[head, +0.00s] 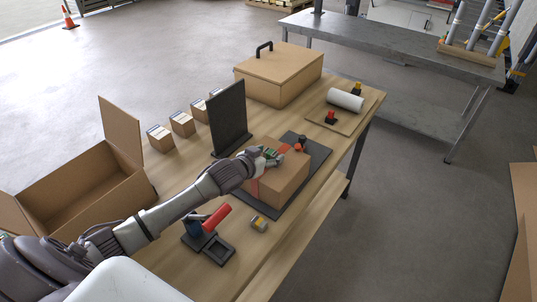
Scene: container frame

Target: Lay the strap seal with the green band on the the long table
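My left gripper (273,157) is over the top of a closed cardboard box (283,179) that has a red strap around it. A small green patch (269,153) shows at its fingers. It may be the green band of the strap seal, but the fingers hide most of it. I cannot tell whether they are closed on it. The box sits on a dark mat (318,155) on the long wooden table (235,270). My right gripper is not in view.
A small grey piece with a yellow band (259,224) lies near a red-handled tool (208,226). A dark upright panel (230,118) stands behind the gripper. An open carton (75,190) is at left, a lidded box (280,75) at the back. A metal table (400,50) stands beyond.

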